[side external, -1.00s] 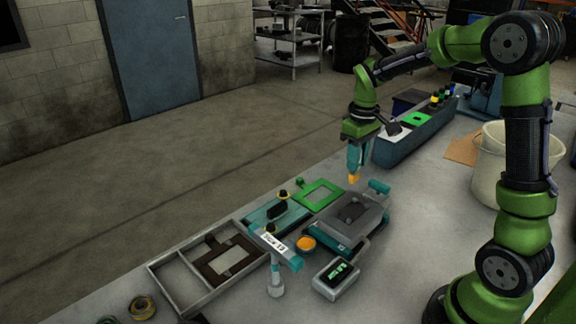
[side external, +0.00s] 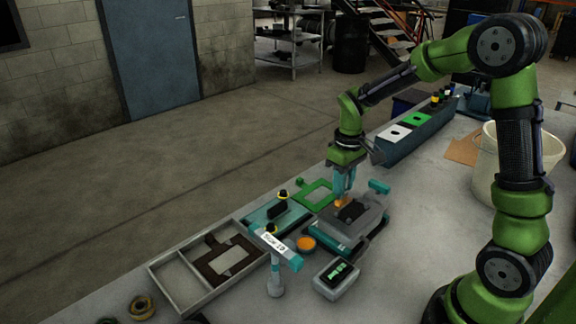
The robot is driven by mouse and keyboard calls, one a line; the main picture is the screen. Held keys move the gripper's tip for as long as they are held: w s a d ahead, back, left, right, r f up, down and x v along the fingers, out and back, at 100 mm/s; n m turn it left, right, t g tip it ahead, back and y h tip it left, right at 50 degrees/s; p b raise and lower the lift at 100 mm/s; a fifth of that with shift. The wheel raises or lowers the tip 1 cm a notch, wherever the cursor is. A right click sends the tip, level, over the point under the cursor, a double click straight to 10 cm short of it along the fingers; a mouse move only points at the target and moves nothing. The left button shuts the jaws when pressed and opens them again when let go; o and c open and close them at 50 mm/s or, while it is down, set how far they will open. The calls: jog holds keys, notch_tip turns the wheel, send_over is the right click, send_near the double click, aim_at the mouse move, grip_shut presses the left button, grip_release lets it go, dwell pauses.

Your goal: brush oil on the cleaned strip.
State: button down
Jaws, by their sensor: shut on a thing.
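My gripper (side external: 343,181) has teal fingers and points down over the grey fixture (side external: 368,222) on the bench. It is shut on a small brush (side external: 341,201), of which only the orange tip shows below the fingers. The tip is at or just above the fixture's far left edge; I cannot tell whether it touches. A dark patch (side external: 353,211) lies on top of the fixture, just right of the tip. I cannot make out the strip clearly. A round dish with orange contents (side external: 305,243) stands left of the fixture.
A signed stand (side external: 275,262) rises in front of the dish. A small display box (side external: 336,279) sits near the front. A green frame (side external: 316,195) lies behind left, and a divided grey tray (side external: 183,284) lies left. A white bucket (side external: 497,165) stands right.

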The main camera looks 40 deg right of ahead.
jog(key=shift+a, duration=2.75)
jog(key=shift+d, duration=4.95)
jog(key=shift+d+r, duration=0.15)
jog(key=shift+r, duration=0.05)
notch_tip(320, 180, up, 8)
jog(key=shift+f, duration=0.15)
